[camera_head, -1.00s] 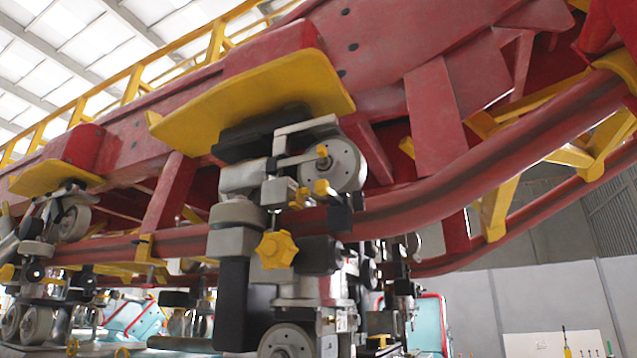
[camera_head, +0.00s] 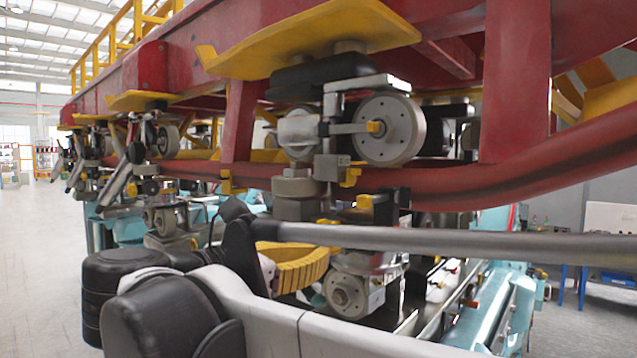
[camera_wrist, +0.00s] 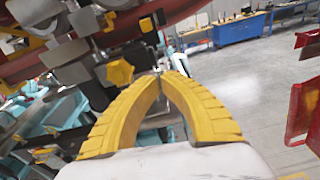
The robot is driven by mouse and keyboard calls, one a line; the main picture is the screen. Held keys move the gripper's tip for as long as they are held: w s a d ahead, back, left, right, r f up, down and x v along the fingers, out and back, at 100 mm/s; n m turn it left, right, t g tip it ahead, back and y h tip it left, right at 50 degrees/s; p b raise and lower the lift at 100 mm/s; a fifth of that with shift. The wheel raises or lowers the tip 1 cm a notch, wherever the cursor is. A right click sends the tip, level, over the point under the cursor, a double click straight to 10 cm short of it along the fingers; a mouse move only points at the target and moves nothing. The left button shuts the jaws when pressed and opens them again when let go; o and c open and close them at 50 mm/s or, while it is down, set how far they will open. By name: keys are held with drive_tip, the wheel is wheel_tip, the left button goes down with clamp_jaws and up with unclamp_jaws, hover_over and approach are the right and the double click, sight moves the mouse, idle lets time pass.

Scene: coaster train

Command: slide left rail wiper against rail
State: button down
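My gripper (camera_wrist: 162,78) has two yellow ribbed fingers that curve together, their tips nearly meeting with nothing clearly held. In the head view my gripper (camera_head: 322,260) is below the rail and beside the near wheel assembly. The red tubular rail (camera_head: 480,185) runs across the head view; it also shows at the top left of the wrist view (camera_wrist: 172,16). A yellow knob (camera_wrist: 120,72) on the wheel assembly lies just left of the fingertips, apart from them. I cannot make out which part is the left rail wiper.
The near wheel assembly (camera_head: 390,130) hangs by the rail under a yellow plate (camera_head: 310,40). A second assembly stands further left. A long grey bar crosses in front. Open floor (camera_wrist: 240,85) and a blue cabinet (camera_wrist: 238,30) lie beyond the gripper.

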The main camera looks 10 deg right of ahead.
wheel_tip(320, 180, up, 6)
drive_tip(key=a+n+t+p, duration=0.1)
drive_tip(key=a, duration=0.2)
drive_tip(key=p, duration=0.4)
approach(357, 205)
drive_tip(key=shift+h, duration=0.4)
drive_tip(key=x, duration=0.8)
drive_tip(key=shift+a+f, duration=0.1)
drive_tip(key=shift+f, duration=0.2)
drive_tip(key=shift+w, duration=0.15)
drive_tip(key=x, duration=0.5)
drive_tip(key=shift+f, duration=0.1)
